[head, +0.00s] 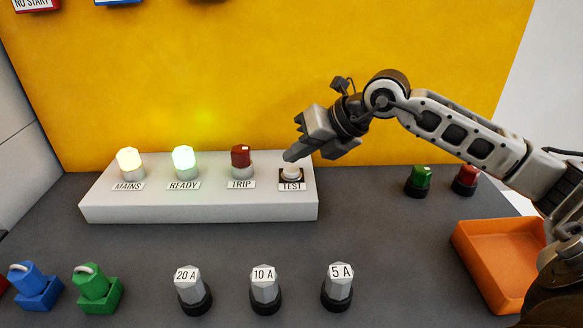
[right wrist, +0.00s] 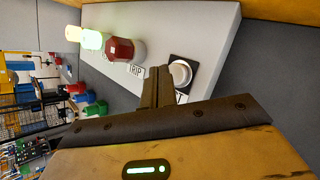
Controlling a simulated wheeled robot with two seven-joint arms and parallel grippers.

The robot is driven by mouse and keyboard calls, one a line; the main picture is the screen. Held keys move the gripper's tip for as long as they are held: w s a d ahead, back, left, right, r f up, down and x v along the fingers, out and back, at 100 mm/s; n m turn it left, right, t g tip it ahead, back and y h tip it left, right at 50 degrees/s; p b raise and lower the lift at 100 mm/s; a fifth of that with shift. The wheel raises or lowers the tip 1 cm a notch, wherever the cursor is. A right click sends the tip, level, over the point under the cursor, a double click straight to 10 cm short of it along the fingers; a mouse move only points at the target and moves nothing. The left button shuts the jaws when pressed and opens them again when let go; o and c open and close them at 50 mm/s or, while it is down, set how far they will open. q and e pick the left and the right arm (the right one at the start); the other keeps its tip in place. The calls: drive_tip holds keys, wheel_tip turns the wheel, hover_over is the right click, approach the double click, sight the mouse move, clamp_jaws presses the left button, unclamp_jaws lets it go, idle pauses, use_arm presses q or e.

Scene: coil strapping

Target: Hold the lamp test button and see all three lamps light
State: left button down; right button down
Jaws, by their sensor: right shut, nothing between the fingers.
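The white test button (head: 291,172) sits on a dark square at the right end of the pale lamp box, above a TEST label. It also shows in the right wrist view (right wrist: 180,73). My right gripper (head: 288,157) is shut and empty, its tips close above the button; I cannot tell whether they touch it. The MAINS lamp (head: 129,160) glows pale yellow and the READY lamp (head: 184,160) glows green. The TRIP lamp (head: 241,158) is dark red and unlit. My left gripper is not in view.
The lamp box (head: 200,208) stands before a yellow panel (head: 270,70). Fuses marked 20 A (head: 189,285), 10 A (head: 264,285) and 5 A (head: 339,282) stand in front. An orange tray (head: 500,255), a green button (head: 419,180) and a red button (head: 466,178) are at right.

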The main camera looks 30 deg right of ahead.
sight(297, 171)
drive_tip(key=shift+r+p, duration=1.65)
drive_tip(key=shift+r, duration=0.85)
